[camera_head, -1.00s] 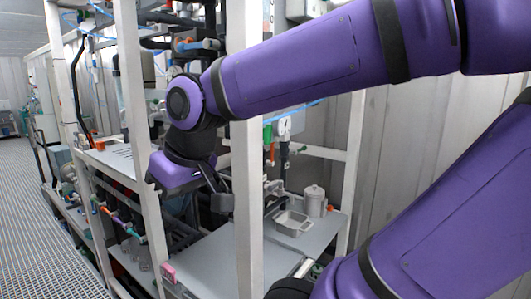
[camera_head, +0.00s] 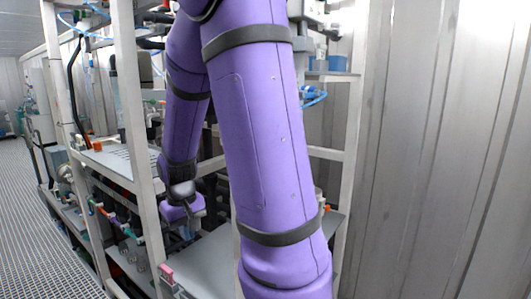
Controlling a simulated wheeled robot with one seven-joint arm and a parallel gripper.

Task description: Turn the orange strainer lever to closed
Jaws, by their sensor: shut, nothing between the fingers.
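I cannot make out the orange strainer lever for certain. A small orange part (camera_head: 98,206) shows on the colored piping at the lower left of the rack, too small to tell what it is. My gripper (camera_head: 188,226) hangs at the end of my purple arm, pointing down inside the rack, just above the grey bench top. It is shut and empty, and its fingers are small and hard to see. It is apart from the orange part, to its right. My arm covers the middle of the rack and whatever is behind it.
White upright posts (camera_head: 138,140) of the rack stand close on the left of my arm. The grey bench top (camera_head: 215,262) below is largely bare where visible. A pink block (camera_head: 166,272) sits at its front corner. A grated walkway (camera_head: 50,250) runs clear along the left.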

